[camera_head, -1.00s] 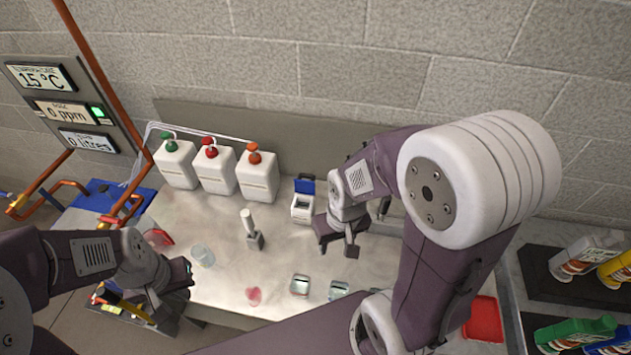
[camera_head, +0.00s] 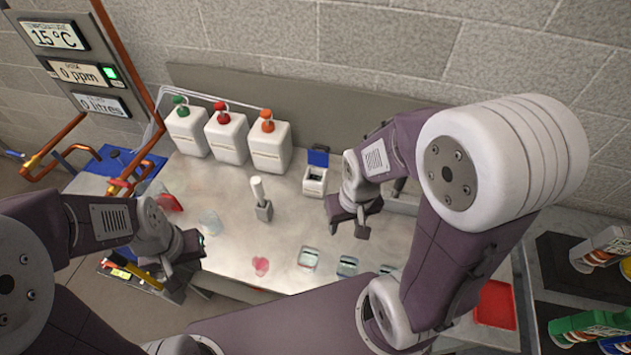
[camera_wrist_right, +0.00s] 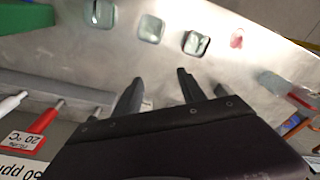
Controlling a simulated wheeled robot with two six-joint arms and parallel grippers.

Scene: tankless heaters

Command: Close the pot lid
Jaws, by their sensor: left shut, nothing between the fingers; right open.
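A small white pot (camera_head: 315,184) stands on the metal bench near the back wall. Its blue lid (camera_head: 318,158) is raised upright at the back, so the pot's top is open. My right gripper (camera_head: 347,220) is open and empty, just in front and to the right of the pot, apart from it. In the right wrist view its two fingers (camera_wrist_right: 160,90) are spread with bare bench between them; I cannot make out the pot there. My left gripper (camera_head: 196,250) is shut and empty at the bench's front left, far from the pot.
Three white bottles with green, red and orange tops (camera_head: 270,146) stand left of the pot. A white-handled tool in a grey holder (camera_head: 262,207) stands between. Small square dishes (camera_head: 309,258) and a pink piece (camera_head: 261,266) lie at the front. A red tray (camera_head: 495,304) is right.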

